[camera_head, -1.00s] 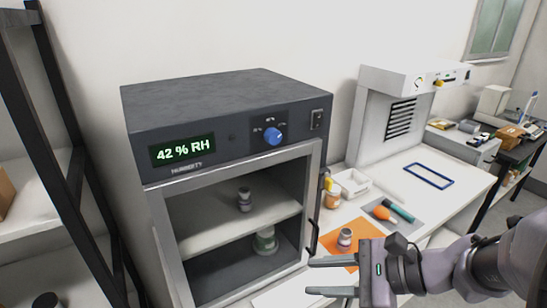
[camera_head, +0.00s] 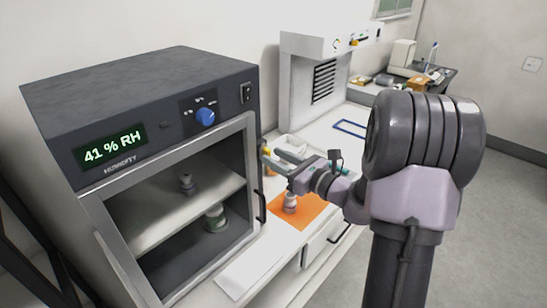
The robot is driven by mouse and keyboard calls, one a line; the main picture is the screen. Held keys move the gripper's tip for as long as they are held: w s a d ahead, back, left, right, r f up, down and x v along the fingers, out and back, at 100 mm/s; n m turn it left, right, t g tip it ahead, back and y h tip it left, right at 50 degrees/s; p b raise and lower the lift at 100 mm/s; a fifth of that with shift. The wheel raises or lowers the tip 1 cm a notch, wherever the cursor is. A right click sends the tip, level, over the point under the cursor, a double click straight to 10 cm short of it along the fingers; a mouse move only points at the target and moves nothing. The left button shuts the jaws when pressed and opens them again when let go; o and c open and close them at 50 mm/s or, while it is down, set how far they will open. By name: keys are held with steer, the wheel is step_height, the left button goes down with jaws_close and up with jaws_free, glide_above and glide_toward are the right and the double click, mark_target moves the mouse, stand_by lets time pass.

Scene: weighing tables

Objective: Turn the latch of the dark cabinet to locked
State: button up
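The dark cabinet (camera_head: 140,95) stands at the left. Its display reads 41 % RH (camera_head: 112,146). A blue knob (camera_head: 205,116) and a black switch (camera_head: 247,93) are on its front panel. Its grey-framed door (camera_head: 165,171) appears closed, with a black handle (camera_head: 261,205) at the right edge. I cannot make out which part is the latch or its setting. My gripper (camera_head: 274,160) is right of the cabinet, above the white table, pointing left toward the cabinet's side. Its two fingers are apart, with nothing visible between them.
Inside the cabinet, one container (camera_head: 186,182) stands on the shelf and another (camera_head: 215,218) below. A small jar (camera_head: 290,202) stands on an orange mat (camera_head: 313,212) under my gripper. A white balance enclosure (camera_head: 312,75) stands behind. The floor at right is clear.

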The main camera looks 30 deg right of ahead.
steer(key=shift+w+a, duration=0.2)
steer(key=shift+w, duration=0.3)
jaws_close()
steer(key=shift+f+n+b, duration=0.1)
steer(key=shift+n+b, duration=0.2)
steer(key=shift+b, duration=0.2)
steer(key=shift+s+a+n+b, duration=0.1)
steer(key=shift+a+n+b, duration=0.05)
steer(key=shift+n+b, duration=8.55)
